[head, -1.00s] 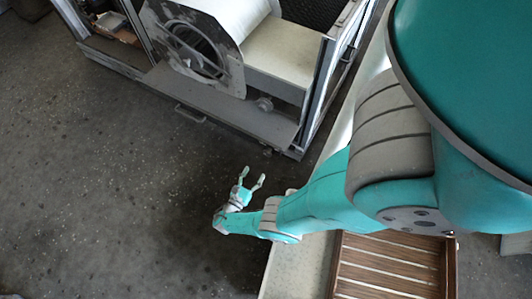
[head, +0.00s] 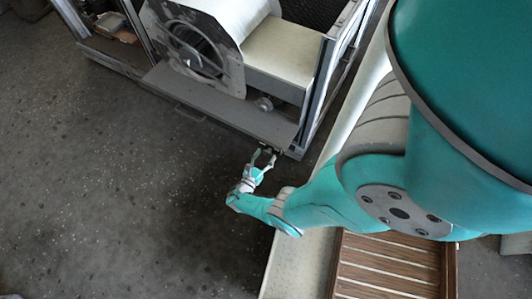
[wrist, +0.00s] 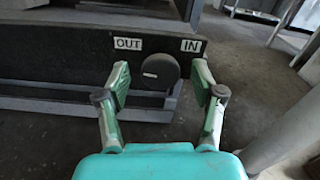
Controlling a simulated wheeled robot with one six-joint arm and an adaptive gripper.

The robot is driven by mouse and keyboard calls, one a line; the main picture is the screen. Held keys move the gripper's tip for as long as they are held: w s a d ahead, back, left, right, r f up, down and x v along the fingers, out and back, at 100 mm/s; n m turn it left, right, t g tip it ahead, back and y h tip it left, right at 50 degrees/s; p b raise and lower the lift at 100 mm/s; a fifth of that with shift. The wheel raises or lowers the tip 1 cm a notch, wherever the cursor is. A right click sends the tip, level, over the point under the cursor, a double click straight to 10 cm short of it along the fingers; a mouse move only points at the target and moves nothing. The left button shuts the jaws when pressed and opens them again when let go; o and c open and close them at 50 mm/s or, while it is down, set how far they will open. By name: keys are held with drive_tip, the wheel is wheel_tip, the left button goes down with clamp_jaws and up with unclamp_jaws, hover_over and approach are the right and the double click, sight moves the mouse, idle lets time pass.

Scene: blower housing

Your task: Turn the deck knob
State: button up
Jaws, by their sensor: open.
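The deck knob (wrist: 160,71) is a dark round knob with a pale mark on its face. It sits on the dark front panel of the housing in the wrist view, below an "OUT" label (wrist: 128,44) and an "IN" label (wrist: 191,46). My gripper (wrist: 160,82) is open, with one finger to the left of the knob and one to the right in the picture. Whether the fingers reach around it or stop short, I cannot tell. In the head view my gripper (head: 263,155) is at the front right of the housing's deck (head: 225,115); the knob is not clear there.
The blower housing (head: 205,45), with its round opening, stands on the deck. A slatted wooden tray (head: 390,265) lies at lower right on a pale surface. The concrete floor (head: 100,180) to the left is clear. A pale post (wrist: 285,140) stands right in the wrist view.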

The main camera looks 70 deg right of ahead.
drive_tip(key=shift+s+d, duration=0.15)
drive_tip(key=shift+d, duration=0.35)
drive_tip(key=c, duration=1.1)
drive_tip(key=shift+m, duration=0.8)
drive_tip(key=shift+c, duration=0.2)
drive_tip(key=o, duration=1.1)
drive_tip(key=shift+o, duration=0.2)
